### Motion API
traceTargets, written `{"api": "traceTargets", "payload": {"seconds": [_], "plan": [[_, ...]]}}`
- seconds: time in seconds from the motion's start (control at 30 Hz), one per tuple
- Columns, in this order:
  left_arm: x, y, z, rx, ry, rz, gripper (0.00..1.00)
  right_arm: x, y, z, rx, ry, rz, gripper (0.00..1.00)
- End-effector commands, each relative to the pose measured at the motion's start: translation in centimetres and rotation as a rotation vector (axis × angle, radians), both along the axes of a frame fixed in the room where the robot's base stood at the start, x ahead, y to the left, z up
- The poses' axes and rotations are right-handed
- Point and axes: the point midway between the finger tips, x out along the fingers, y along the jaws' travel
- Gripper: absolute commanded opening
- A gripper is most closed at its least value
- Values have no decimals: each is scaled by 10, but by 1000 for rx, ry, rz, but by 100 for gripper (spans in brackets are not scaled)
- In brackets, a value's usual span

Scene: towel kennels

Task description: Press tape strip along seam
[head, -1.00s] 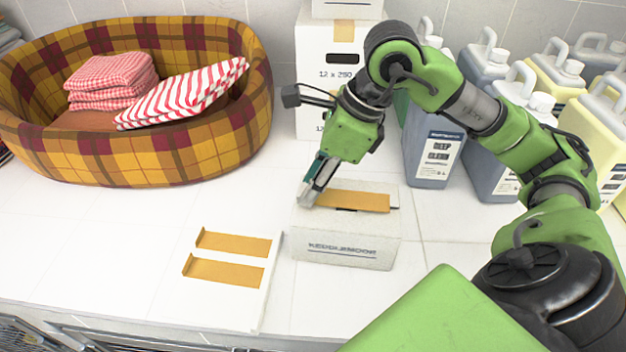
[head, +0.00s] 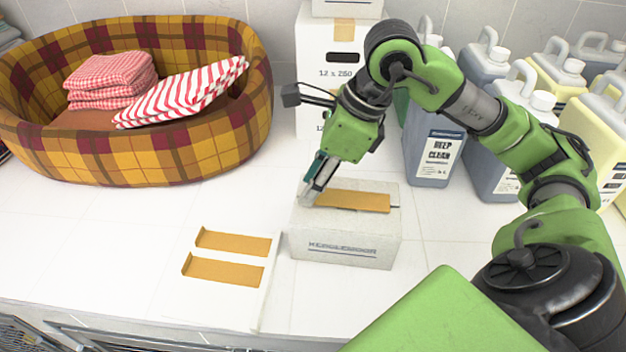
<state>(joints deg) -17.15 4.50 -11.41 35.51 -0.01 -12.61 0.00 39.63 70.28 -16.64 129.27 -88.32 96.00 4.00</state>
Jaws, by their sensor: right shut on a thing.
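A brown tape strip (head: 355,202) lies along the top of a small light-grey box (head: 345,243). My right gripper (head: 308,198) comes down at the strip's left end and is shut on that end, over the box's top left edge. The fingertips hide that end of the strip. A little of the dark seam shows at the strip's right end. Two more tape strips, an upper one (head: 233,242) and a lower one (head: 223,270), lie on a white board (head: 262,300) to the left of the box. My left gripper is not in view.
A plaid pet bed (head: 150,160) with folded red-and-white towels (head: 185,97) stands at the back left. White cartons (head: 318,70) stand behind the arm. Several jugs (head: 432,150) fill the back right. The counter left of the board is clear.

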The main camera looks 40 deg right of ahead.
Motion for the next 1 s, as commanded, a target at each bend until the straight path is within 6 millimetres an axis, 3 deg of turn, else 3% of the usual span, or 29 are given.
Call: {"api": "traceTargets", "payload": {"seconds": [1.0], "plan": [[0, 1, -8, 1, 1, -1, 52, 0, 0, -8, 0, 0, 0, 23]]}}
